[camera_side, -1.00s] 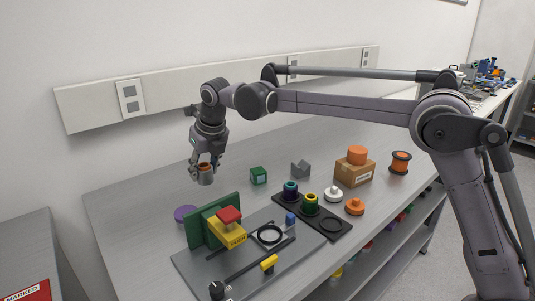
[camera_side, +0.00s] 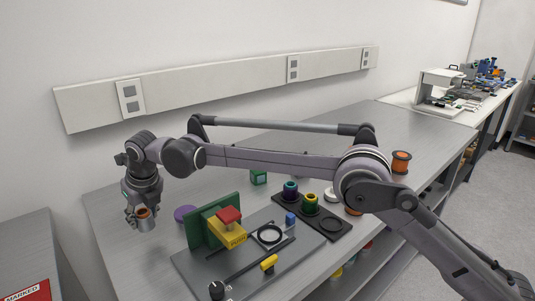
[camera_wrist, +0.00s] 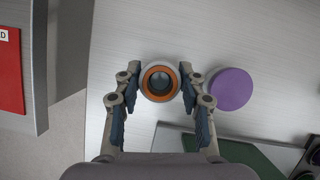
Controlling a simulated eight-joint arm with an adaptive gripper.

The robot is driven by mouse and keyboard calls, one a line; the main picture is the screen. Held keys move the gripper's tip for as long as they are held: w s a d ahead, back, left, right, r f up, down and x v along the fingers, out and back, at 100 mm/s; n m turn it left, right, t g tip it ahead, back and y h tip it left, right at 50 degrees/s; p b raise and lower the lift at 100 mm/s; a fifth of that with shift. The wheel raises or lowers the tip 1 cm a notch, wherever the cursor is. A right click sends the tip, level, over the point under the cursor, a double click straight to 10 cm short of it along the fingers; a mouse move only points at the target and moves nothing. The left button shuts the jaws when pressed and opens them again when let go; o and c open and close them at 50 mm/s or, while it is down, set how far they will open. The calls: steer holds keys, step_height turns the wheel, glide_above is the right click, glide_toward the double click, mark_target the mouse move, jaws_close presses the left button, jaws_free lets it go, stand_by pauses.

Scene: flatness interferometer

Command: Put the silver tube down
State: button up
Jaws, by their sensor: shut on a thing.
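The silver tube (camera_side: 146,224) has an orange ring at its top and is held in my gripper (camera_side: 139,217) over the left end of the grey bench. In the wrist view the tube (camera_wrist: 160,82) sits between the two fingers of my gripper (camera_wrist: 160,92), seen from above with its orange rim and dark hollow centre. The tube appears upright or nearly so. Its lower end shows in the side view, but I cannot tell how high it is above the bench top.
A purple disc (camera_wrist: 231,89) lies close to the right of the tube. A green upright plate (camera_side: 203,226) and yellow block (camera_side: 229,233) stand on a grey base (camera_side: 196,264) farther right. The bench's left edge is near; a side table with a red panel (camera_wrist: 10,70) lies beyond a gap.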

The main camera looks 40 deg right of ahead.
mark_target(145, 229)
steer(key=shift+a+f, duration=0.3)
steer(key=shift+f, duration=1.9)
steer(key=shift+f, duration=0.1)
steer(key=o, duration=1.2)
